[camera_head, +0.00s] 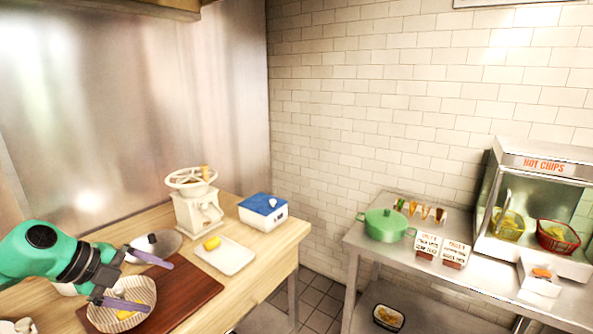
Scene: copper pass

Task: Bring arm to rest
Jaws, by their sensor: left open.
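My left gripper (139,280) comes in from the left on a green arm. It is open, its two purple-grey fingers apart with nothing between them. It hangs over a striped bowl (144,292) with something yellow in it, and the lower finger overlaps the bowl in the picture. I cannot tell whether they touch. The bowl stands on a dark red-brown board (193,292) on the wooden table. My right gripper is not in view.
A white tray (238,262) with a yellow piece, a cream hand-wheel machine (197,213) and a blue-lidded box (263,211) stand on the table. Across a floor gap, a steel counter (385,251) holds a green pot (385,225) and a hot-chips cabinet (540,163).

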